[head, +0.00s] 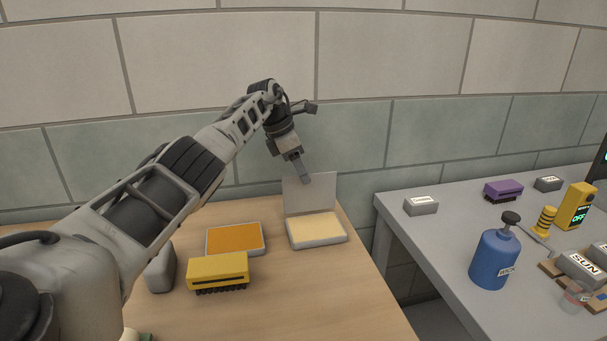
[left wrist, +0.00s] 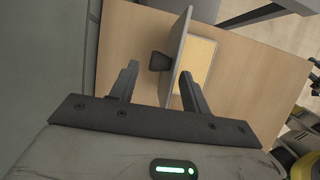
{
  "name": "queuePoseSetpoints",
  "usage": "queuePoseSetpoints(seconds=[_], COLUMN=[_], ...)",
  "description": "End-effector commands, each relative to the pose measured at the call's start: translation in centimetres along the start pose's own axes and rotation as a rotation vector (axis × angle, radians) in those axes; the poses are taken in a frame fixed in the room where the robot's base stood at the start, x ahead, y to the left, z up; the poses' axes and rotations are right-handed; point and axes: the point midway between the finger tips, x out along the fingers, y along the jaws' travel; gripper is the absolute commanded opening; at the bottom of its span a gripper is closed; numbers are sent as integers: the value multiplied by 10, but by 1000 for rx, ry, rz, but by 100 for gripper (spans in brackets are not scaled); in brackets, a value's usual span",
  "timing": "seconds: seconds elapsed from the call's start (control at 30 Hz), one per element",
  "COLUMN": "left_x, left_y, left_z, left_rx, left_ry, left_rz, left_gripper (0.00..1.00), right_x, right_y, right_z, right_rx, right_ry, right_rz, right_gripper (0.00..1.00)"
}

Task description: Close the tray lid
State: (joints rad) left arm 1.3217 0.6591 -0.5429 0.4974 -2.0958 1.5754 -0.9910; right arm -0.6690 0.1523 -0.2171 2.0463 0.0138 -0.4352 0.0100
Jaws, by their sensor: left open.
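The tray (head: 316,239) is a light grey shallow box with a pale yellow inside, near the right rear of the wooden table. Its grey lid (head: 318,194) stands open, nearly upright, along the back edge. My left gripper (head: 305,175) is above and at the lid's top left in the head view. In the left wrist view, my gripper (left wrist: 159,70) is open, and the lid (left wrist: 178,52) shows edge-on between the fingers, close to the right one. A dark knob (left wrist: 160,62) sticks out from the lid's outer face. Contact is unclear. My right gripper is not in view.
An orange-filled tray (head: 236,239) and a yellow brush-like block (head: 218,270) are left of the tray. A tiled wall (head: 350,140) rises behind. Across a gap, a grey table (head: 440,240) holds a blue bottle (head: 494,260) and other items.

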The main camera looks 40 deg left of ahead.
Motion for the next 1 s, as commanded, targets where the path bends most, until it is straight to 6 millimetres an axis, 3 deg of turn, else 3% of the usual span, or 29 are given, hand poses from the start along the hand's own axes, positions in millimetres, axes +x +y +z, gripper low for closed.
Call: queuePoseSetpoints(seconds=[0.2,0.5,0.53,0.7,1.0], left_x=[20,23,23,22,22], left_y=[0,0,0,0,1], left_z=[0,0,0,0,0], left_rx=[0,0,0,0,1], left_ry=[0,0,0,-1,-1], left_rz=[-1,0,0,1,4], left_gripper=[47,47,44,0,0], right_x=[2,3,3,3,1], right_y=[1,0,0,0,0], right_z=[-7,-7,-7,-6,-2], right_rx=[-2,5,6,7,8], right_ry=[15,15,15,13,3], right_rz=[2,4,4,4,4], right_gripper=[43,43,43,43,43])
